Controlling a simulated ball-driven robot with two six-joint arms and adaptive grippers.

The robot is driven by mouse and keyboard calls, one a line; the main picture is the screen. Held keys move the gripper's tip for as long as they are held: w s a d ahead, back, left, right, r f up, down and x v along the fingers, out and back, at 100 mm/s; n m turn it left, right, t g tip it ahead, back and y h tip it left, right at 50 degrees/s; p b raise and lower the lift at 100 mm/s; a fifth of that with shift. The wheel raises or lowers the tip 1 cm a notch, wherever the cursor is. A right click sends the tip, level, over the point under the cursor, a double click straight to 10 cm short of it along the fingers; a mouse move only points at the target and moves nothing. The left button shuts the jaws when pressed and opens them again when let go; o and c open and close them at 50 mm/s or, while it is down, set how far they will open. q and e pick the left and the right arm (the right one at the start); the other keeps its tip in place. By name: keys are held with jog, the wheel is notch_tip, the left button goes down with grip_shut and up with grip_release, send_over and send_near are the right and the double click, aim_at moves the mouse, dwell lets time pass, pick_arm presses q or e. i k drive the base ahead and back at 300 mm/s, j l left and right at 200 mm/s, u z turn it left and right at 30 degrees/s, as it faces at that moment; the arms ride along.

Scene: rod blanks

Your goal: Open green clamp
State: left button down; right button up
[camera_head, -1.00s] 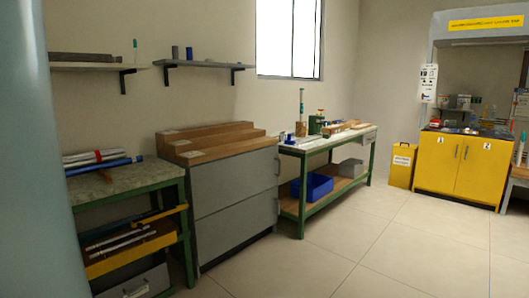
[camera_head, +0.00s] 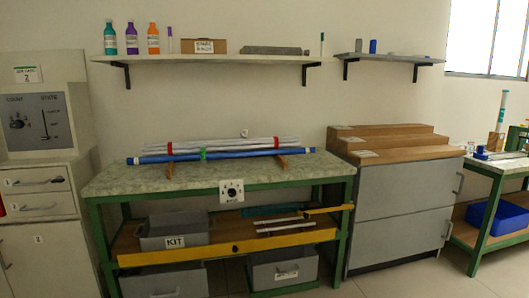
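A small green clamp (camera_head: 203,154) sits around the blue rod (camera_head: 240,154) near its middle. It is too small to tell whether it is open or shut. The blue rod lies across wooden supports (camera_head: 170,170) on the speckled worktop (camera_head: 130,180) of a green-legged bench. Behind it lie grey-white rods (camera_head: 225,142) with red clamps at the left (camera_head: 169,148) and the right (camera_head: 276,143). Neither of my grippers is in view.
A dial panel (camera_head: 232,191) is on the bench front. Below are a KIT bin (camera_head: 174,232), a yellow rail (camera_head: 225,248) and grey boxes. A cabinet with drawers (camera_head: 40,200) stands left; grey drawers (camera_head: 400,210) stand right. A shelf (camera_head: 205,59) with bottles hangs above.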

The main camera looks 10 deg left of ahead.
aim_at(203, 152)
jog(key=u, duration=0.75)
jog(key=i+l+u, duration=0.2)
jog(key=i+u, duration=0.15)
jog(key=i, duration=0.2)
jog(key=i+l+u, duration=0.35)
jog(key=i, duration=0.2)
jog(key=i+l+u, duration=0.4)
jog(key=i+l, duration=0.05)
